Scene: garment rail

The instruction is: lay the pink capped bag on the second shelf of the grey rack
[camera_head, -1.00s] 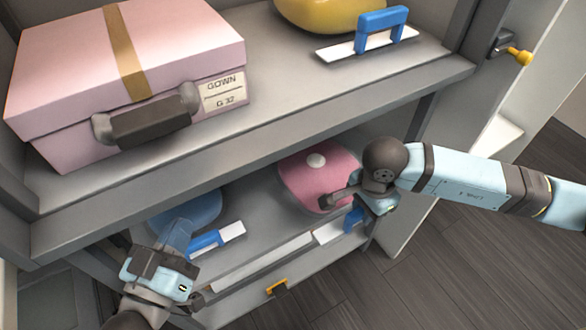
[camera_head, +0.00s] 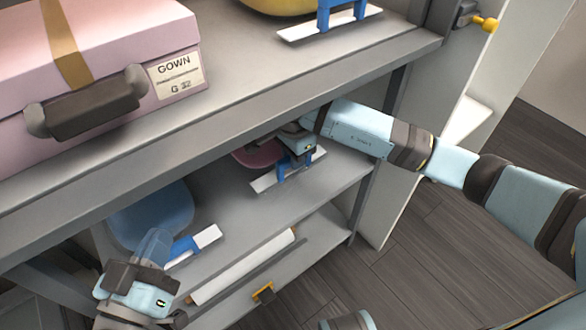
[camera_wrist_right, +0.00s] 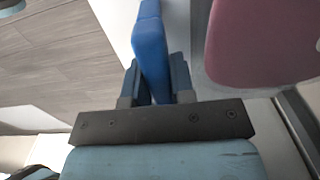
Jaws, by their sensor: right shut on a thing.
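The pink bag (camera_head: 258,154) is mostly hidden under the upper shelf and behind my right gripper. Its cap does not show. A white strip with a blue handle (camera_head: 282,172) is at its front edge, over the second shelf (camera_head: 330,178) of the grey rack. I cannot tell whether the bag rests on it. My right gripper (camera_head: 297,148) is shut on the blue handle, clear in the right wrist view (camera_wrist_right: 152,55) with the pink bag (camera_wrist_right: 265,40) beside it. My left gripper (camera_head: 155,248) is in front of a blue bag; its jaw state is unclear.
A pink GOWN box (camera_head: 110,50) and a yellow bag (camera_head: 275,5) are on the upper shelf. A blue bag (camera_head: 150,212) with its own white strip is at the left of the second shelf. A white roll (camera_head: 245,265) is below. A white panel (camera_head: 405,200) stands right of the rack.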

